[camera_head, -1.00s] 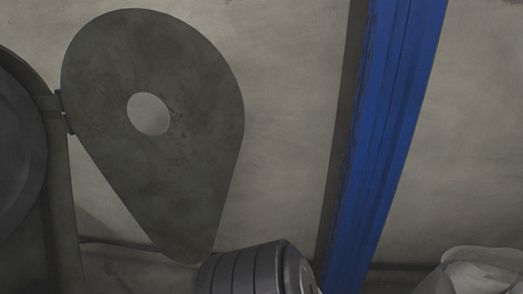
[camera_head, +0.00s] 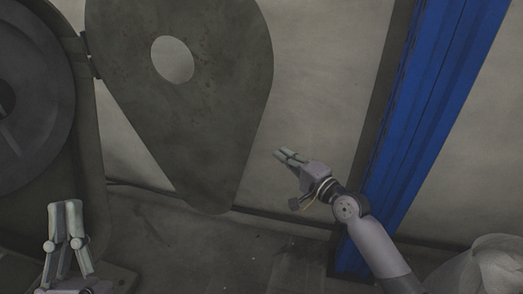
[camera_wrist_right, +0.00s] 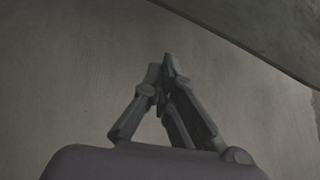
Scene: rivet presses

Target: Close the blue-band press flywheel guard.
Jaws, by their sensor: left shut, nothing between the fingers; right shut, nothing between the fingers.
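The flywheel guard (camera_head: 200,120) is a dark grey teardrop plate with a round hole. It hangs open on a hinge (camera_head: 92,52) at its left edge, swung out to the right of the press body (camera_head: 92,150) and its flywheel (camera_head: 30,110). No blue band shows on the press in view. My right gripper (camera_head: 281,154) is shut and empty, just right of the guard's lower right edge and apart from it in the picture. In the right wrist view its fingers (camera_wrist_right: 164,65) are together, with the guard's edge (camera_wrist_right: 255,30) at upper right. My left gripper (camera_head: 66,207) is shut and empty at lower left, in front of the press.
A blue vertical post (camera_head: 435,110) stands right of the guard, behind my right arm. A pale wrapped bundle (camera_head: 495,265) is at lower right. The wall (camera_head: 320,70) between guard and post is clear.

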